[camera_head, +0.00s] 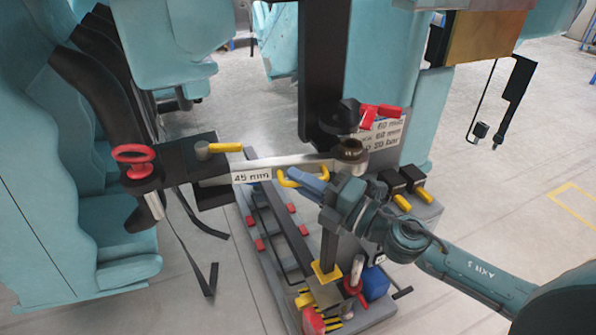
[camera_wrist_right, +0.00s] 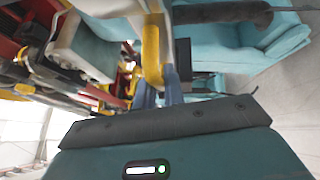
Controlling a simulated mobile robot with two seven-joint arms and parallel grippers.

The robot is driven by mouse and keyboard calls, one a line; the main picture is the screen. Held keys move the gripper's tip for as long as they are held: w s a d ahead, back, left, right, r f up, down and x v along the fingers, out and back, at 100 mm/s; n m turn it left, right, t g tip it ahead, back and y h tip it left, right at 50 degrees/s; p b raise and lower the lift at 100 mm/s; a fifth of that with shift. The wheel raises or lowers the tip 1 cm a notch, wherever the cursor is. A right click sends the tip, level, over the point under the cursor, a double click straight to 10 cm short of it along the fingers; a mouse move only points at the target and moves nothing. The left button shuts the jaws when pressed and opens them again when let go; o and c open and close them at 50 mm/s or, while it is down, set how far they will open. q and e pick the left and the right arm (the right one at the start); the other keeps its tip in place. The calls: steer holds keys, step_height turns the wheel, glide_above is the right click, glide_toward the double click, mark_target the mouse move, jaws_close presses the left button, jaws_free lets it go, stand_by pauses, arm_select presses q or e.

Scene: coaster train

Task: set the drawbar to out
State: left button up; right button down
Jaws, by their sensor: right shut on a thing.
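The drawbar (camera_head: 310,162) is a pale grey bar with a "45 mm" label at its left part. It runs from a round socket (camera_head: 352,150) at the right to a dark bracket (camera_head: 207,172) at the left. A yellow handle (camera_head: 284,181) sits on the bar's near side; it also shows in the right wrist view (camera_wrist_right: 151,50). My right gripper (camera_head: 300,179), with blue fingers, is shut on this yellow handle. The fingers also show in the wrist view (camera_wrist_right: 160,88) and hide part of the handle. My left gripper is not in view.
A red ring knob (camera_head: 134,160) and a yellow-tipped lever (camera_head: 225,148) stand at the left bracket. A red lever (camera_head: 380,112) is above the socket. A grey tool base (camera_head: 375,310) with several parts lies below. Teal seats (camera_head: 110,200) fill the left.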

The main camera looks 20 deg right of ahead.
steer(key=s+a+m+t+h+p, duration=0.2)
steer(key=s+a+m+t+h, duration=0.1)
steer(key=h, duration=0.5)
steer(key=shift+s+a+m+t, duration=0.4)
steer(key=shift+s+a+m, duration=0.45)
steer(key=shift+s+m, duration=0.55)
steer(key=shift+s, duration=0.2)
steer(key=c, duration=1.5)
jaws_free()
